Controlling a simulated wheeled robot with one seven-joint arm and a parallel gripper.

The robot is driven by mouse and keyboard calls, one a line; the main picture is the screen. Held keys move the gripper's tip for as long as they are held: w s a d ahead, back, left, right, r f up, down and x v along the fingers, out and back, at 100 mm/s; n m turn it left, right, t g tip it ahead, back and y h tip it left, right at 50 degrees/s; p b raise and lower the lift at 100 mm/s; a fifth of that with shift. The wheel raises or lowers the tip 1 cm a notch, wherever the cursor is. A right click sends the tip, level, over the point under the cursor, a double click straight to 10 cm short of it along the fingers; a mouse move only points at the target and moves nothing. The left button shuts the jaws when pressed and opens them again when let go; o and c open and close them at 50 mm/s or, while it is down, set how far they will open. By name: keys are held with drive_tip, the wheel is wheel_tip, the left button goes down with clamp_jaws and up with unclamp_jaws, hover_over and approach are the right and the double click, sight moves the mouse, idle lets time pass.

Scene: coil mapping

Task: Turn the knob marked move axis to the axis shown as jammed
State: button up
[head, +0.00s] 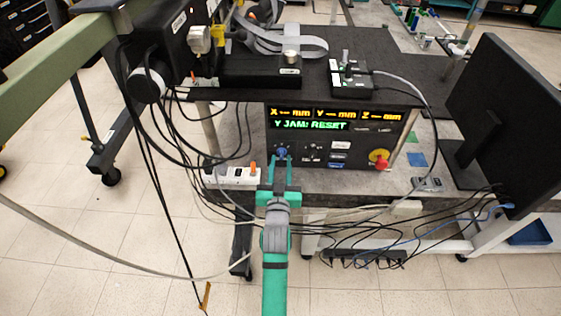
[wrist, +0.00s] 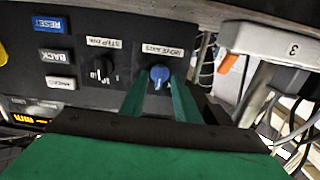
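The control box front has a lit display (head: 311,125) that reads "Y JAM: RESET" in green, under X, Y and Z mm readouts in yellow. The blue move axis knob (head: 281,151) sits at the panel's lower left; in the wrist view the blue knob (wrist: 160,73) is under a white label, its pointer's axis not readable. My gripper (head: 282,160) faces the knob. In the wrist view my gripper (wrist: 159,86) has its two fingers apart, one on each side of the knob, with gaps visible; it looks open, not clamped.
A black step knob (wrist: 102,70) and blue RESET (wrist: 48,24), BACK (wrist: 53,56) and white buttons are beside it. A red emergency stop (head: 379,159) is at right. A white power strip (head: 235,177) with an orange switch stands close left of my gripper. Cables hang around.

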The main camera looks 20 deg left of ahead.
drive_tip(key=v, duration=0.9)
drive_tip(key=shift+s, duration=0.4)
drive_tip(key=shift+d, duration=0.15)
drive_tip(key=s+d+f+m+h, duration=0.1)
drive_tip(key=s+d+f, duration=0.15)
drive_tip(key=s, duration=0.35)
drive_tip(key=s+d+f+g+h, duration=0.1)
drive_tip(key=s+d+f, duration=0.1)
drive_tip(key=s+d, duration=0.25)
drive_tip(key=s+d+f+m+h, duration=0.1)
drive_tip(key=s+d+f, duration=0.2)
drive_tip(key=s, duration=0.3)
drive_tip(key=s+d+r+h, duration=0.1)
drive_tip(key=s+d, duration=0.2)
drive_tip(key=s, duration=0.5)
drive_tip(key=s+d+r+m+g+h, duration=0.1)
drive_tip(key=s+d, duration=0.2)
drive_tip(key=s, duration=0.6)
drive_tip(key=shift+s+d+r, duration=0.2)
drive_tip(key=shift+s+r, duration=0.1)
drive_tip(key=shift+s, duration=0.05)
drive_tip(key=shift+c, duration=0.2)
